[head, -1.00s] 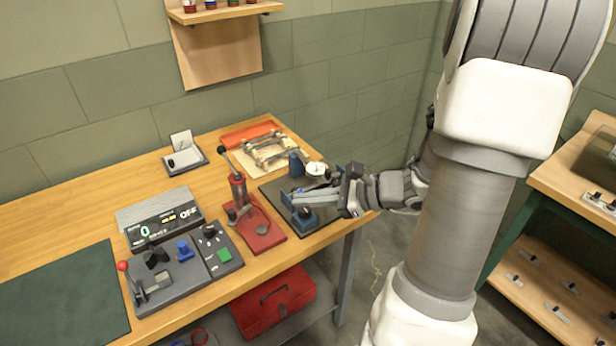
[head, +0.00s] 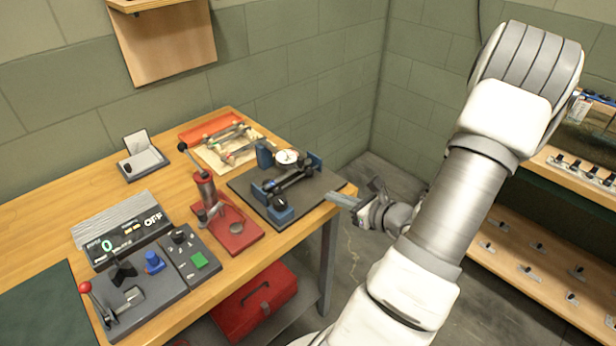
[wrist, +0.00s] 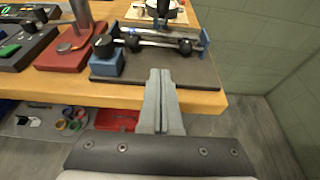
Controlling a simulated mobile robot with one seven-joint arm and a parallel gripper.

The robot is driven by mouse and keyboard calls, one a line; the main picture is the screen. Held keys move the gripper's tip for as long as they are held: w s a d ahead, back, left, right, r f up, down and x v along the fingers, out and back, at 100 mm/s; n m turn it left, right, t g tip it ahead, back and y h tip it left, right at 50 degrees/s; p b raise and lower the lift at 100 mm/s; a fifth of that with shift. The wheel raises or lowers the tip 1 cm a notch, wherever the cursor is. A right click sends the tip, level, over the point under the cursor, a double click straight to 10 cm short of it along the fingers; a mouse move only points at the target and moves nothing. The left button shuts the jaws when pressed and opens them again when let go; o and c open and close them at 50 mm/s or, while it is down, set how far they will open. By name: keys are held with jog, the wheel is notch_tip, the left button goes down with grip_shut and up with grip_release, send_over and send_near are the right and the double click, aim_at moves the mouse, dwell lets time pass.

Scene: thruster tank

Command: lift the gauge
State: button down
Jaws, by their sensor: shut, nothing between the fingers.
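The gauge (head: 287,157) is a round white dial with a dark rim, at the back of a dark plate (head: 322,187) on the right end of the bench. It stands by blue blocks and a dark bar that lies across the plate. The wrist view shows only the lower part of the gauge (wrist: 162,8) at the top edge. My gripper (head: 332,197) is shut and empty, at the bench's right front edge, short of the gauge. In the wrist view its two fingers (wrist: 159,74) lie together and point toward the plate.
A red arbor press (head: 236,226) stands left of the plate. An orange tray (head: 205,127) and a pale board with rods (head: 215,160) lie behind. Control boxes (head: 150,295) sit front left. A red toolbox (head: 258,305) is below. A shelf unit stands right.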

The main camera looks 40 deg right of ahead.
aim_at(308, 197)
jog(key=shift+w, duration=0.1)
jog(key=x, duration=1)
jog(key=shift+w, duration=0.1)
jog(key=r, duration=0.3)
jog(key=shift+s, duration=0.2)
jog(key=shift+r+p, duration=0.3)
jog(key=shift+r, duration=0.15)
